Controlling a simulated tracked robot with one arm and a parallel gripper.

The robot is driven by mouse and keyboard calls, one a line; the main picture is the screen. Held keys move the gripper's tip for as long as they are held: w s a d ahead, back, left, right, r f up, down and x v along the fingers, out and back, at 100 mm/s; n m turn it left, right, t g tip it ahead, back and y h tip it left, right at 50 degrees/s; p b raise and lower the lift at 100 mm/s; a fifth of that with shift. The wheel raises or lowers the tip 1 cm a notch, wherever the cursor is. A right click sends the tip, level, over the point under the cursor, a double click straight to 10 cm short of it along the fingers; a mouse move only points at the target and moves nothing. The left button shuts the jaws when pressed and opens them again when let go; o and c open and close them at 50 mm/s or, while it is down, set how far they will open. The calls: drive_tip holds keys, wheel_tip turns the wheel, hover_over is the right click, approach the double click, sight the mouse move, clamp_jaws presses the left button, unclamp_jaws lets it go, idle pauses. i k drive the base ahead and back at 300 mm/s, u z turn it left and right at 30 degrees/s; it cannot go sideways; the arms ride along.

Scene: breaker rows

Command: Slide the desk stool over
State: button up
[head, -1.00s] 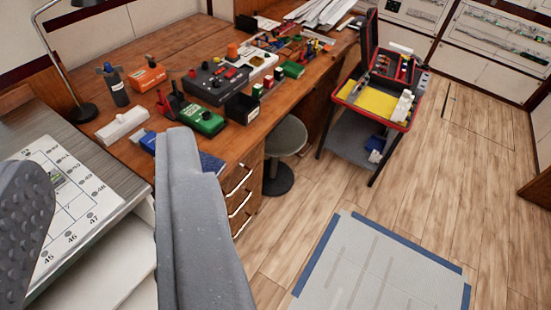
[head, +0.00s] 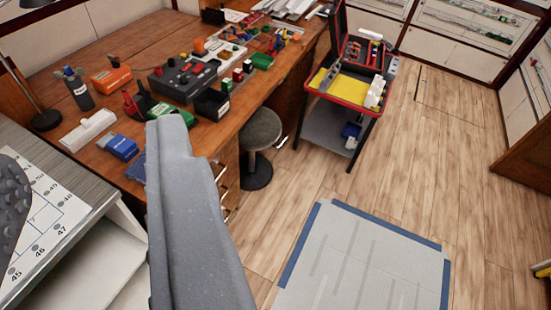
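The desk stool (head: 261,130) has a round grey seat on a dark pedestal with a round base (head: 256,176). It stands on the floor at the front edge of the wooden desk (head: 140,50), partly tucked beside the drawers. My gripper (head: 95,200) shows as two grey fingers, one at the left edge and one in the lower middle. The fingers are wide apart with nothing between them. It is on the near side of the stool and apart from it, and the right finger hides part of the drawers.
A red-rimmed toolbox (head: 350,85) sits on a small black-legged table (head: 332,125) right of the stool. A grey floor mat with blue edges (head: 365,265) lies ahead. A panel with numbered buttons (head: 40,215) is at left. Wooden floor (head: 430,170) is clear on the right.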

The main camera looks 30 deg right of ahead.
sight(263, 130)
drive_tip(key=z, duration=2.6)
drive_tip(key=i, duration=2.35)
drive_tip(key=u, duration=3.3)
